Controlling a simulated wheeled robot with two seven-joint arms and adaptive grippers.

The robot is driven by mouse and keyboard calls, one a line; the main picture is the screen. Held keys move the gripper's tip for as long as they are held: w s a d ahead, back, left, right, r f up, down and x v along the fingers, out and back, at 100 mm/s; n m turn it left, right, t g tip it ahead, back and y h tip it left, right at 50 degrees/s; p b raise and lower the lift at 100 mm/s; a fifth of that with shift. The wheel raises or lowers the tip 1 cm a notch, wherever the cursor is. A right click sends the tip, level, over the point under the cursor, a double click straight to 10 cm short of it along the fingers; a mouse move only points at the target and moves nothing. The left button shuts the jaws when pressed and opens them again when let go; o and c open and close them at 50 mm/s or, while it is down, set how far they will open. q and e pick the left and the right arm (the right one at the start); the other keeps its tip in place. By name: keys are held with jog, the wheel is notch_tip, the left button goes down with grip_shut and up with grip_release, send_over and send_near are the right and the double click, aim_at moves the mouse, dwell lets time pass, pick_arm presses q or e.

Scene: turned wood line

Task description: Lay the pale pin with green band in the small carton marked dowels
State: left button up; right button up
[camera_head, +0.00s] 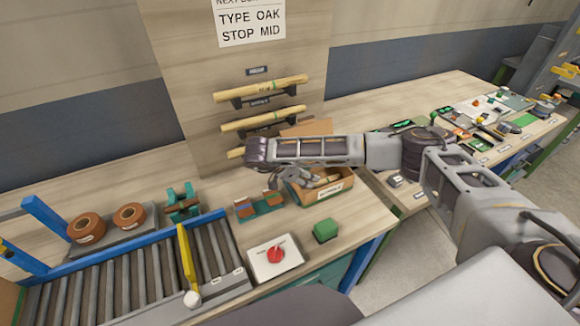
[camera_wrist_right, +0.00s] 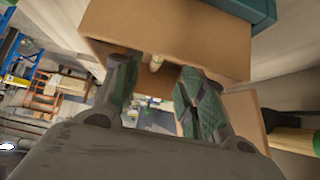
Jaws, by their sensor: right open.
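The small brown carton (camera_head: 335,193) stands on the bench below the wall racks, with a label on its front too small to read. Pale wooden pieces (camera_head: 325,179) show inside it; I cannot make out a green band. My right gripper (camera_head: 284,178) is at the carton's left side, its fingers low near the rim. In the right wrist view its two fingers (camera_wrist_right: 160,95) are spread apart, the carton (camera_wrist_right: 160,28) is close ahead, and a pale round end (camera_wrist_right: 156,62) shows between the fingers, not visibly clamped. My left gripper is not in view.
Pale turned pieces rest on wall pegs, an upper one (camera_head: 260,88) and a middle one (camera_head: 262,119). A red button box (camera_head: 275,256), a green block (camera_head: 325,230) and a small brown-and-teal fixture (camera_head: 259,205) stand nearby. A roller conveyor (camera_head: 140,275) lies at left.

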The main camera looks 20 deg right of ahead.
jog(key=p+v, duration=0.1)
jog(key=v, duration=0.8)
dwell(0.3)
jog(key=shift+d, duration=0.1)
jog(key=shift+s, duration=0.1)
dwell(0.3)
